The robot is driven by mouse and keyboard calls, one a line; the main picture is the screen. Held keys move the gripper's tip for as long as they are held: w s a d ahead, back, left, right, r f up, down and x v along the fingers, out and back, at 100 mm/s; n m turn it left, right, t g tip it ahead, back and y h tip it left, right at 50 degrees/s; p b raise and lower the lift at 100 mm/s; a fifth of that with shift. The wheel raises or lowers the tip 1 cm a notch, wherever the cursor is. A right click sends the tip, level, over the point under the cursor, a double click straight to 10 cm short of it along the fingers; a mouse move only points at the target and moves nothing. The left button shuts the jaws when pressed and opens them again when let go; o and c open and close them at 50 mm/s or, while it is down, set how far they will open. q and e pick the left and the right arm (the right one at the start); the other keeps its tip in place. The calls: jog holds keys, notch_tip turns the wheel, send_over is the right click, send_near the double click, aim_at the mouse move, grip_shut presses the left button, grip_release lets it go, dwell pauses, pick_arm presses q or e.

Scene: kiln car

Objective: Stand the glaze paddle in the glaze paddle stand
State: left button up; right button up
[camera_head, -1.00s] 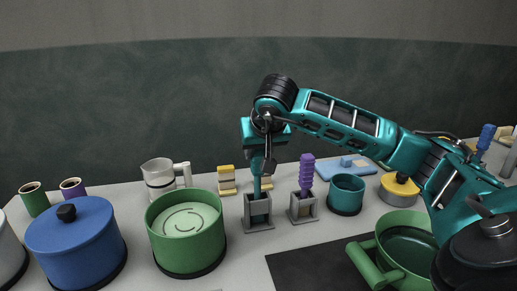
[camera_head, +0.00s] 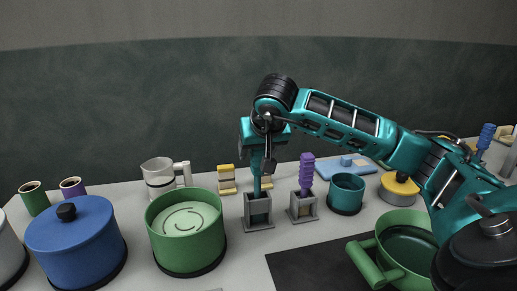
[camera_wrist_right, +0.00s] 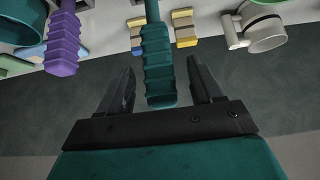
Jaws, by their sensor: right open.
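A paddle with a ribbed teal handle (camera_wrist_right: 158,62) stands upright in a grey open-sided stand (camera_head: 257,222); its handle also shows in the head view (camera_head: 257,180). I take it to be the glaze paddle. My right gripper (camera_wrist_right: 161,72) points down over it, with its two dark fingers open on either side of the handle and visible gaps between. The same gripper in the head view (camera_head: 263,162) is partly hidden by its own wrist. My left gripper is in neither view.
A similar grey stand (camera_head: 303,210) holds a purple-handled tool (camera_head: 306,172) just to the right. A green pot (camera_head: 187,240) and a blue lidded pot (camera_head: 75,240) stand to the left. A teal pot (camera_head: 346,196) and a green pan (camera_head: 400,245) are to the right.

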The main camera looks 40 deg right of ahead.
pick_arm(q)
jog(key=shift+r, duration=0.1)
pick_arm(e)
jog(key=shift+r, duration=0.15)
pick_arm(q)
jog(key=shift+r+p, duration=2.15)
jog(key=shift+p, duration=0.1)
pick_arm(e)
jog(key=v, duration=0.7)
jog(key=shift+s+a+r, duration=0.2)
jog(key=shift+s+r, duration=0.1)
pick_arm(q)
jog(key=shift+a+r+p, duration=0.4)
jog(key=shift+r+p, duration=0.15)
jog(key=shift+p, duration=0.45)
pick_arm(e)
jog(key=v, duration=1.3)
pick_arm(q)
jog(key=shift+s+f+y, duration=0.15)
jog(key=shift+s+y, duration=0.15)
pick_arm(e)
jog(key=shift+f, duration=0.1)
